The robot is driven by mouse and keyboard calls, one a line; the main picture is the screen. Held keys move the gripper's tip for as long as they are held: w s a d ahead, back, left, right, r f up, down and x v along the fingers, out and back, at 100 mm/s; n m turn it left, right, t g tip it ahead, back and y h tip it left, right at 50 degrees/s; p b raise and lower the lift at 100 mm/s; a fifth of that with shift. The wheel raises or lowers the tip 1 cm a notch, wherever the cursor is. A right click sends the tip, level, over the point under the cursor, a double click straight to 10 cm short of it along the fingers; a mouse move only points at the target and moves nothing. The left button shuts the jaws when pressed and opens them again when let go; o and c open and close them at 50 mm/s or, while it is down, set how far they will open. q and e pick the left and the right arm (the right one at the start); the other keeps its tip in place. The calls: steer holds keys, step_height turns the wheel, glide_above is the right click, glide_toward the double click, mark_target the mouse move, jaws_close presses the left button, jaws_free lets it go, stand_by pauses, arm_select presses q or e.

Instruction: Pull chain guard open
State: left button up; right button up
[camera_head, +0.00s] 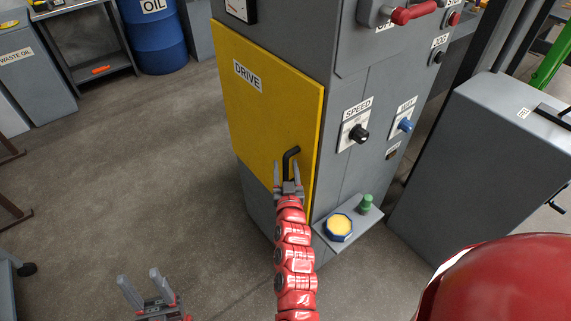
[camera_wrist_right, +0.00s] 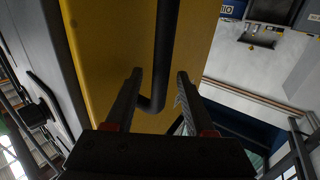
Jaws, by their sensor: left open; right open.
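The chain guard (camera_head: 262,95) is a yellow panel marked DRIVE on the left face of the grey machine, and it appears to lie closed there. Its black bent handle (camera_head: 290,157) sits near the lower right edge of the panel. My right gripper (camera_head: 287,167) is open at the handle. In the right wrist view, the handle bar (camera_wrist_right: 166,50) runs down between the open fingers (camera_wrist_right: 159,77) against the yellow panel (camera_wrist_right: 110,45); contact cannot be told. My left gripper (camera_head: 138,278) is open and empty at the bottom left, away from the machine.
A small shelf (camera_head: 350,222) with a blue-and-yellow cup (camera_head: 340,228) and a green knob (camera_head: 366,203) juts out right of my right arm. A grey cabinet (camera_head: 480,160) stands at the right. A blue oil barrel (camera_head: 153,35) stands behind. The floor left of the guard is clear.

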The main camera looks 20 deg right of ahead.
steer(key=shift+w+d, duration=0.1)
steer(key=shift+w, duration=0.3)
jaws_close()
stand_by(1.3)
